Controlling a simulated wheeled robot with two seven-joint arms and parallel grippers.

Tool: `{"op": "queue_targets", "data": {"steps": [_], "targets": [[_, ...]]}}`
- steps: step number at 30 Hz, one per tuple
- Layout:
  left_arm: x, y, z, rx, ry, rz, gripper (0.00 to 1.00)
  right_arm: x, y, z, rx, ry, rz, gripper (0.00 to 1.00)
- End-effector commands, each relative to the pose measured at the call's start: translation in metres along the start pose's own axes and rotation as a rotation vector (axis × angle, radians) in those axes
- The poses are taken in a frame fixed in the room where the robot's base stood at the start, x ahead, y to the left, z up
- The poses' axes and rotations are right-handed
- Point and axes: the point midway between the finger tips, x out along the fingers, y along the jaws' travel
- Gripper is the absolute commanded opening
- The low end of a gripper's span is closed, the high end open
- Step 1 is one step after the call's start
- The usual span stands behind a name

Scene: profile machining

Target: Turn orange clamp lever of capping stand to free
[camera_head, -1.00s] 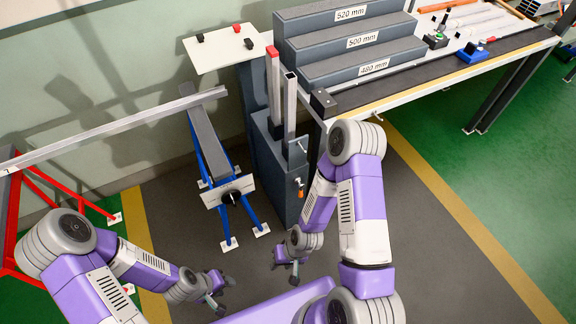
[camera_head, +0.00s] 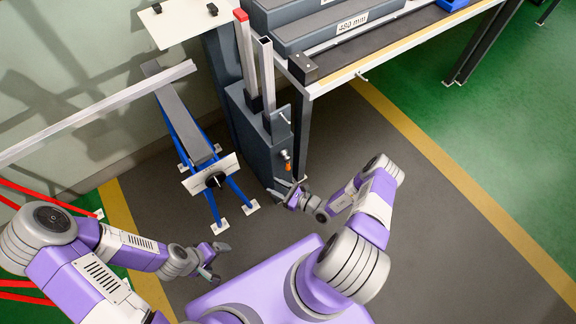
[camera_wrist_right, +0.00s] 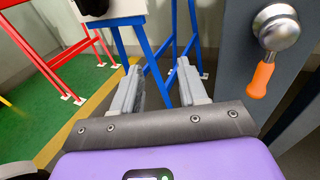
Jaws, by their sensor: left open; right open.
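The orange clamp lever (camera_head: 287,167) hangs down from a metal knob on the front of the dark grey capping stand (camera_head: 250,145). In the right wrist view the lever (camera_wrist_right: 261,80) is at the upper right, tilted slightly, under its round metal pivot. My right gripper (camera_head: 277,190) is open and empty, a little below and left of the lever, not touching it. In the right wrist view its two fingers (camera_wrist_right: 158,88) are apart and point toward blue legs, left of the lever. My left gripper (camera_head: 218,257) is open and empty, low over the floor at left.
A blue-legged stand (camera_head: 190,130) with a white plate (camera_head: 210,175) stands left of the capping stand. A long bar (camera_head: 95,110) lies over it and the red frame (camera_head: 40,195). A workbench edge (camera_head: 400,45) is at upper right. Grey floor right of the stand is clear.

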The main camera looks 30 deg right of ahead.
Motion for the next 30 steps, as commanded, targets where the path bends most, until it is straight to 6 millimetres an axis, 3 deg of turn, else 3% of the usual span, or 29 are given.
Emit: {"op": "queue_targets", "data": {"steps": [1, 3, 7, 11, 21, 30], "targets": [[0.002, -0.001, 0.0, 0.0, 0.0, 0.0, 0.86, -0.011, -0.027, -0.01, 0.012, -0.024, -0.133, 0.43], [0.004, -0.001, 0.0, 0.0, 0.0, 0.0, 0.86, -0.025, -0.056, -0.018, 0.013, -0.049, -0.275, 0.43], [0.005, -0.002, 0.0, 0.0, 0.0, 0.0, 0.86, -0.042, -0.084, -0.025, 0.008, -0.071, -0.419, 0.43], [0.008, -0.003, -0.001, 0.0, 0.0, 0.0, 0.86, -0.036, -0.095, -0.026, 0.004, -0.078, -0.451, 0.43], [0.022, -0.008, -0.001, 0.0, 0.0, 0.0, 0.86, 0.011, -0.115, -0.022, 0.004, -0.077, -0.444, 0.43], [0.024, -0.009, -0.001, 0.0, 0.0, 0.0, 0.86, 0.021, -0.12, -0.02, 0.006, -0.076, -0.444, 0.43]]}}
